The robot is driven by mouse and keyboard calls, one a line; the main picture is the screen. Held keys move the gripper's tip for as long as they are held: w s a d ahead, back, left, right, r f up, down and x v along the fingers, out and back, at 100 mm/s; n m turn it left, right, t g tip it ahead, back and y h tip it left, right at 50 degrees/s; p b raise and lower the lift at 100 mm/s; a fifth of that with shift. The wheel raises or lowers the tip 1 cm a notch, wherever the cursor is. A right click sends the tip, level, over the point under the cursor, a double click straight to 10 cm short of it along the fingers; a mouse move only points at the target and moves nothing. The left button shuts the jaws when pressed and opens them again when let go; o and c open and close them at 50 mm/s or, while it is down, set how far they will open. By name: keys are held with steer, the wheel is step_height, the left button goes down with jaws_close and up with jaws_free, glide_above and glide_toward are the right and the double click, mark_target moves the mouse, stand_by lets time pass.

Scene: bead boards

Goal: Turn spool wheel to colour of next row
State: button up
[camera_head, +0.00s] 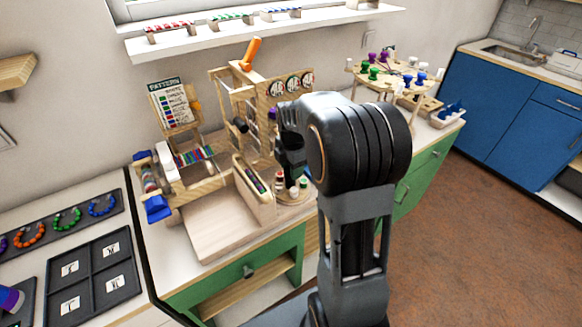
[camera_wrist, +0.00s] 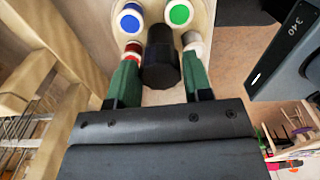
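The spool wheel (camera_head: 297,197) is a round wooden disc with small coloured spools, low on the workbench beside my gripper (camera_head: 291,168). In the wrist view the spool wheel (camera_wrist: 205,8) carries a blue spool (camera_wrist: 130,18), a green spool (camera_wrist: 180,13), a red one and a pale one. A black upright knob (camera_wrist: 160,58) stands between my two green fingers, close to both. I cannot tell whether the fingers press on it. The pattern card (camera_head: 173,104) with coloured rows stands upright behind the bead loom (camera_head: 193,157).
A wooden frame with round dials (camera_head: 290,84) stands behind the wheel. A narrow wooden box (camera_head: 253,190) stands left of the wheel, and a pale wooden tray (camera_head: 220,222) lies in front. A tiered spool stand (camera_head: 390,75) is at the back right.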

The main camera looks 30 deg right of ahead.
steer(key=c, duration=0.5)
steer(key=shift+m, duration=0.4)
